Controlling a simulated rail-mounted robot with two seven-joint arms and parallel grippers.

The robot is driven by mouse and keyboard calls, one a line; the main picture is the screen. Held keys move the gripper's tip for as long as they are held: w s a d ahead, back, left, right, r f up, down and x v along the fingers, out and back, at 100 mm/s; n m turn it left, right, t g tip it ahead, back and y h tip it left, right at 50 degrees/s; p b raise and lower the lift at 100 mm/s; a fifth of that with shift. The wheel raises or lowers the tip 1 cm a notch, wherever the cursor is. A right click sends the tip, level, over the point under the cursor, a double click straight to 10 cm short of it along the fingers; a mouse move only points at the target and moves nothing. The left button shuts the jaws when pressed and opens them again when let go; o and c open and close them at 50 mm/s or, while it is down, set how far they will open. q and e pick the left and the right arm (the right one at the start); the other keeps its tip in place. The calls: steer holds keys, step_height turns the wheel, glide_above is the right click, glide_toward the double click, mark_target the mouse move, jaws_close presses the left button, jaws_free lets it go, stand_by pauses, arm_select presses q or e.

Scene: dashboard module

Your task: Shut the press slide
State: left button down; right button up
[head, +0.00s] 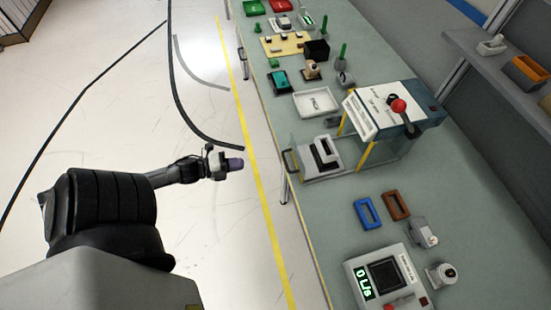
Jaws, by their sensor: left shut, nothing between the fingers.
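The press (390,108) stands on the workbench, a white and grey housing with a red-knobbed lever (400,106) on top and yellow posts. Its slide (318,158) is a light tray with a dark-and-white part on it. The slide sticks out of the press toward the bench's left edge, with a dark handle (290,162) at its outer end. My left gripper (238,164) is shut and empty, over the floor left of the bench. It is apart from the handle, to its left. My right gripper is not in view.
The workbench (330,215) holds a blue frame (367,213), a brown frame (397,205) and a display unit (385,275) near the front. A white tray (316,103) and several small parts lie farther back. The floor left of the bench is mostly clear, with a yellow line.

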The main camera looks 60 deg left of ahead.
arm_select(q)
steer(key=x, duration=1.3)
steer(key=shift+w+f, duration=0.15)
steer(key=shift+w, duration=0.25)
